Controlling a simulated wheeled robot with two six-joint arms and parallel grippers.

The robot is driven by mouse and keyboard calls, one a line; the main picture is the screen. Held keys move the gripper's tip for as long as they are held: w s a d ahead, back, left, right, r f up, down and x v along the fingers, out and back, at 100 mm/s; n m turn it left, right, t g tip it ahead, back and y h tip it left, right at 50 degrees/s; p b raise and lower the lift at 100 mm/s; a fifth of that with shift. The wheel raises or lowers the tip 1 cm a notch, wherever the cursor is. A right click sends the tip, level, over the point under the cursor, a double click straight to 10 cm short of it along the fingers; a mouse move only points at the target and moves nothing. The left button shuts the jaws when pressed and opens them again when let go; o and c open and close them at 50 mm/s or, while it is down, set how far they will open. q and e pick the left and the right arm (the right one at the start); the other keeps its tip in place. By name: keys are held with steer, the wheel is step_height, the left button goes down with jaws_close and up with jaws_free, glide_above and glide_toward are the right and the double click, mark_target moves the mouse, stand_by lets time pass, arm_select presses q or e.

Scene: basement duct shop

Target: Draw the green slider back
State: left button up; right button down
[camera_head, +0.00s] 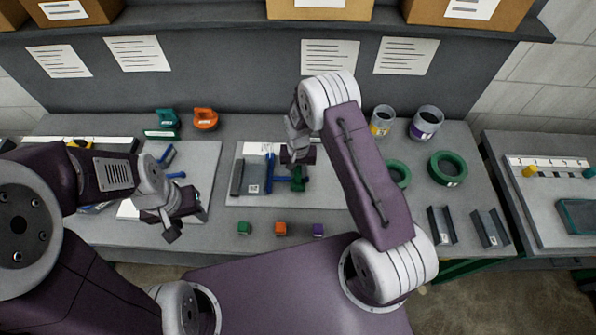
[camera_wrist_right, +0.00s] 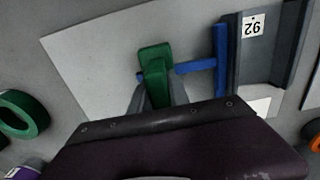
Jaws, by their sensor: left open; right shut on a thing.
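The green slider (camera_head: 298,184) is at the right end of a blue crossbar (camera_head: 280,182), on a pale board (camera_head: 330,190) in the middle of the bench. In the right wrist view the green slider (camera_wrist_right: 154,62) stands up, and the blue bar (camera_wrist_right: 221,60) lies beside a grey channel labelled 92 (camera_wrist_right: 262,45). My right gripper (camera_wrist_right: 153,98) is shut on the green slider; its palm hides the slider's lower part. My left gripper (camera_head: 186,226) is open and empty above the front of the left board.
Green, orange and purple cubes (camera_head: 280,229) line the front edge. Green rings (camera_head: 447,168) and jars (camera_head: 425,122) stand at right, near two dark brackets (camera_head: 490,228). Green and orange tools (camera_head: 205,118) stand at the back left. A left board (camera_head: 205,160) holds blue parts.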

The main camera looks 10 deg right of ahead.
steer(key=s+d, duration=0.1)
steer(key=d, duration=0.5)
steer(key=s+d, duration=0.1)
steer(key=d, duration=0.2)
steer(key=shift+s+d, duration=0.3)
steer(key=shift+d, duration=0.05)
steer(key=shift+r, duration=0.1)
steer(key=c, duration=1.4)
jaws_free()
steer(key=shift+d, duration=0.1)
steer(key=shift+o, duration=0.8)
steer(key=shift+s+d, duration=0.15)
steer(key=shift+s, duration=0.05)
steer(key=shift+w+r+b, duration=0.1)
steer(key=shift+r+b, duration=0.1)
steer(key=shift+b, duration=0.15)
step_height(320, 180, up, 9)
steer(key=b, duration=0.1)
steer(key=shift+f+b, duration=0.15)
steer(key=shift+b, duration=0.2)
